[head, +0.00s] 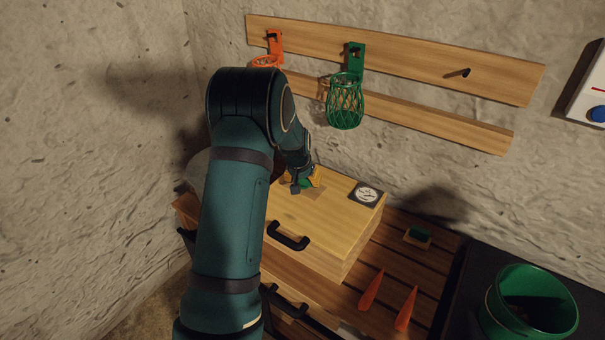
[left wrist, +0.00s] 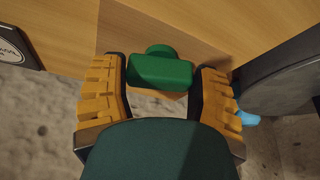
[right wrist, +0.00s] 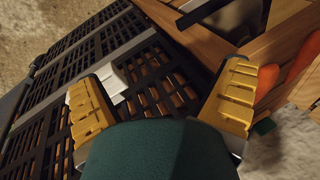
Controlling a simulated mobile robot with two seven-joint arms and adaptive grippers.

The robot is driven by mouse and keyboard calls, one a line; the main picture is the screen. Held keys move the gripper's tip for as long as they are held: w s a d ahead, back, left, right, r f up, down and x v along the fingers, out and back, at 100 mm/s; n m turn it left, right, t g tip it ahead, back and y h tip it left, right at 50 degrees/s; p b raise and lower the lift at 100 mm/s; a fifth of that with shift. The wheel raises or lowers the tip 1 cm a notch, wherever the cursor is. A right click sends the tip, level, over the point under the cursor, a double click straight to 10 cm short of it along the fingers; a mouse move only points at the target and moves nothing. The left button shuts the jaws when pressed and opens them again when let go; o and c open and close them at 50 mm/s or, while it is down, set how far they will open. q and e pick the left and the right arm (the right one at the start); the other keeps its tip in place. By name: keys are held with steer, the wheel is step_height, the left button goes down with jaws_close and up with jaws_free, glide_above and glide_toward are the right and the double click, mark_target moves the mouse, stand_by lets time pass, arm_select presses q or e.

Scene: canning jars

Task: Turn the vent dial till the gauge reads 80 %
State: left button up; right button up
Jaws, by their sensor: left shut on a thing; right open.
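A pale wooden box (head: 330,215) stands below the wall boards in the head view. A round gauge on a dark plate (head: 367,195) sits at its right end; its reading is too small to tell. Part of the gauge (left wrist: 10,47) also shows at the left edge of the left wrist view. My left gripper (head: 304,178) is at the box's far side, shut on the green vent dial (left wrist: 160,72), which lies between its yellow fingers. My arm hides part of the box in the head view. My right gripper (right wrist: 163,80) is open and empty above a black grating.
A green net basket (head: 345,105) hangs above the box. Two orange cones (head: 371,290) and a small green and yellow block (head: 417,237) lie on the slatted surface to the right. A green pot (head: 530,305) stands at lower right. A black handle (head: 288,236) sticks out from the box.

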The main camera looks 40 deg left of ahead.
arm_select(q)
steer(key=n+p, duration=0.1)
steer(key=n, duration=0.1)
steer(key=n+g+y+p, duration=0.1)
steer(key=p, duration=0.1)
steer(key=shift+w+d+r+n, duration=0.1)
steer(key=shift+d+n, duration=0.05)
steer(key=shift+n, duration=0.25)
steer(key=shift+n+y+p, duration=0.4)
steer(key=shift+n+p, duration=0.1)
steer(key=shift+n, duration=0.2)
steer(key=o, duration=1.2)
steer(key=shift+o, duration=0.2)
steer(key=v, duration=1.1)
steer(key=shift+r, duration=0.45)
steer(key=shift+d+f, duration=0.1)
